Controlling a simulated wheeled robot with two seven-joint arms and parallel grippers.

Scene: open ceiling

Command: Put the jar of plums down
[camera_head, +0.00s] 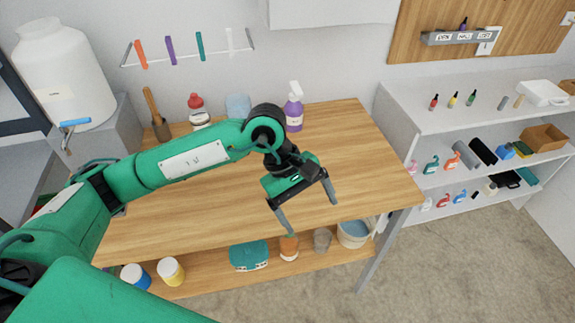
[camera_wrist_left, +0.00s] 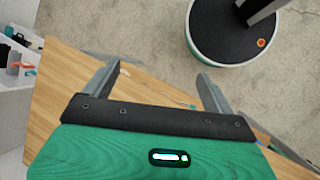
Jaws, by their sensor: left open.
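My left gripper (camera_head: 310,213) is open and empty above the front right part of the wooden table (camera_head: 365,160). Its two fingers are spread wide in the left wrist view (camera_wrist_left: 158,74), with nothing between them. I cannot make out a jar that is clearly the jar of plums in either view. My right gripper is not in view.
A red-capped container (camera_head: 198,110), a purple spray bottle (camera_head: 294,110) and a pale blue item (camera_head: 238,106) stand along the table's back. Under the tabletop are a teal box (camera_head: 249,256) and a bucket (camera_head: 353,234). White shelves (camera_head: 405,103) stand right. The tabletop's right part is clear.

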